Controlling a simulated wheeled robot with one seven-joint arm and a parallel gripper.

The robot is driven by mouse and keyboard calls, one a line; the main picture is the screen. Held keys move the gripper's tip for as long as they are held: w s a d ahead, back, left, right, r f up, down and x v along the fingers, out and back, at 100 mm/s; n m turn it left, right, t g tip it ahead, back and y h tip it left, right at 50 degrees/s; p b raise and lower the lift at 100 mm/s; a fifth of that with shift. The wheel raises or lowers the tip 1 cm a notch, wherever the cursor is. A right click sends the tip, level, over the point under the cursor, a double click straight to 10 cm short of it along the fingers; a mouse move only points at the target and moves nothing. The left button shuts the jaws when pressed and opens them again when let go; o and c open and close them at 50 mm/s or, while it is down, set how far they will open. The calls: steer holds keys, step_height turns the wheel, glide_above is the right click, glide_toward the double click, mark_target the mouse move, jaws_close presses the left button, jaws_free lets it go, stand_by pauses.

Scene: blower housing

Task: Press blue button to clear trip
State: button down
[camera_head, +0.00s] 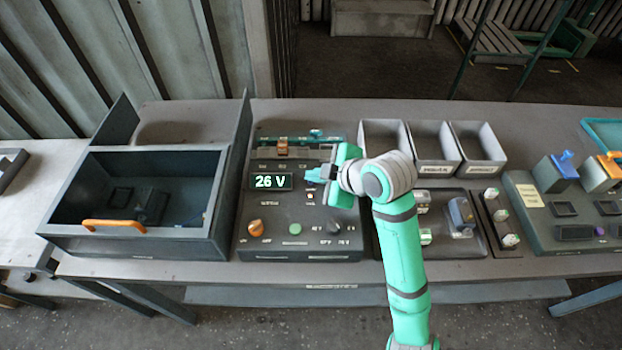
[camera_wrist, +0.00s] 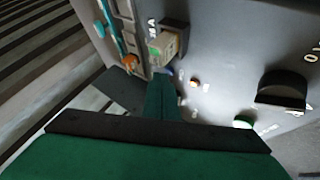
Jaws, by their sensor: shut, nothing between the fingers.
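The control panel (camera_head: 285,247) stands on the bench with a lit display (camera_head: 271,181) reading 26 V. My gripper (camera_head: 316,176) is shut and empty, with its tips just right of the display, over the panel. In the wrist view my closed fingers (camera_wrist: 162,88) point at the panel beside a raised block. A small sliver of the blue button (camera_wrist: 169,71) shows at the fingertips; most of it is hidden behind them. I cannot tell whether the tips touch it or whether it is pressed down.
The panel also has an orange knob (camera_head: 256,228), a green button (camera_head: 295,229), a black knob (camera_head: 334,227) and an orange slider (camera_head: 282,149). An open dark bin (camera_head: 140,244) with an orange handle stands left. Grey trays (camera_head: 436,168) and another switch panel (camera_head: 538,222) are right.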

steer(key=shift+r, duration=0.85)
step_height(320, 180, up, 5)
stand_by(0.7)
steer(key=shift+d, duration=0.1)
stand_by(0.4)
